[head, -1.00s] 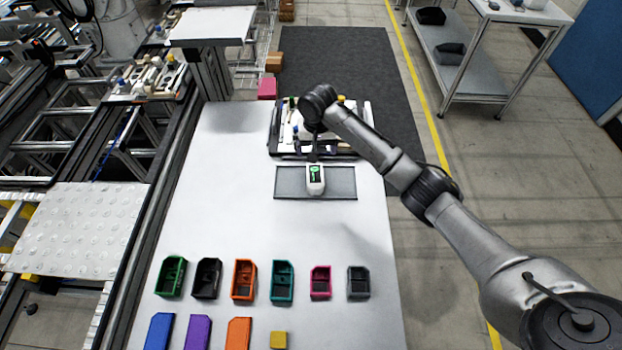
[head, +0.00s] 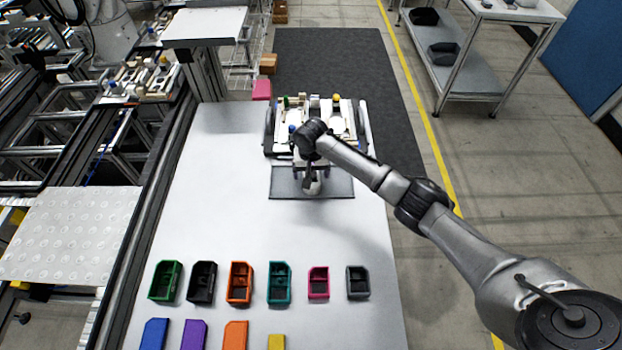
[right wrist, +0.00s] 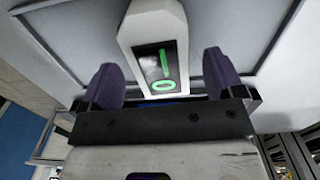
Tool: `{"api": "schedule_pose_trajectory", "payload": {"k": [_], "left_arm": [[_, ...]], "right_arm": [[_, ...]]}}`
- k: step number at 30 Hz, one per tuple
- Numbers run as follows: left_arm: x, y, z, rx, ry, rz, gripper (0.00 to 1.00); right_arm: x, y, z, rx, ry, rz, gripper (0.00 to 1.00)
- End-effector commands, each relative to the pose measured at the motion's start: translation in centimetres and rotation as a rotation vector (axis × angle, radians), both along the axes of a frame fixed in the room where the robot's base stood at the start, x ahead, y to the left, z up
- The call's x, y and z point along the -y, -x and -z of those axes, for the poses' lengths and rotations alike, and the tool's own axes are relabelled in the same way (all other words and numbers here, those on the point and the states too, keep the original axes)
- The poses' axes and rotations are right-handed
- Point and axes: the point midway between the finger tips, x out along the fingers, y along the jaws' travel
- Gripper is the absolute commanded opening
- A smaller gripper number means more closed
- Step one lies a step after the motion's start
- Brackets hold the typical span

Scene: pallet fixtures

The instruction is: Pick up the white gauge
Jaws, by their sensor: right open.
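The white gauge (head: 312,187) lies on the grey tray (head: 340,186) in the middle of the table, mostly hidden by my right gripper in the head view. In the right wrist view the gauge (right wrist: 157,45) shows a dark screen with green marks. My right gripper (head: 312,174) is directly over the gauge. Its two dark fingers (right wrist: 160,82) are open, one on each side of the gauge's screen end. I cannot tell whether they touch it. My left gripper is not in view.
A pallet fixture (head: 269,135) with white parts stands just behind the tray. Several small coloured bins, such as the orange bin (head: 240,283), stand in a row nearer the front. The white table (head: 230,220) is clear between the bins and the tray.

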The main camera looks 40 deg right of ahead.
Motion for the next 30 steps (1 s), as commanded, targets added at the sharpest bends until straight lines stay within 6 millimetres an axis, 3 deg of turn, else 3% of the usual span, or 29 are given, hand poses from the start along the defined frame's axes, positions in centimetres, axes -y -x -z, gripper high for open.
{"api": "schedule_pose_trajectory", "payload": {"k": [6,15,30], "left_arm": [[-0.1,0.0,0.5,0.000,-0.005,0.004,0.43],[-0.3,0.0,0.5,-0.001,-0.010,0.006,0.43],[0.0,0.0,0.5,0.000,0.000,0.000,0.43]], "right_arm": [[0.0,0.0,2.1,0.001,0.000,-0.001,0.87],[0.0,0.0,2.3,0.001,0.000,-0.001,0.87],[0.0,0.0,2.3,0.001,0.000,-0.001,0.39]]}}
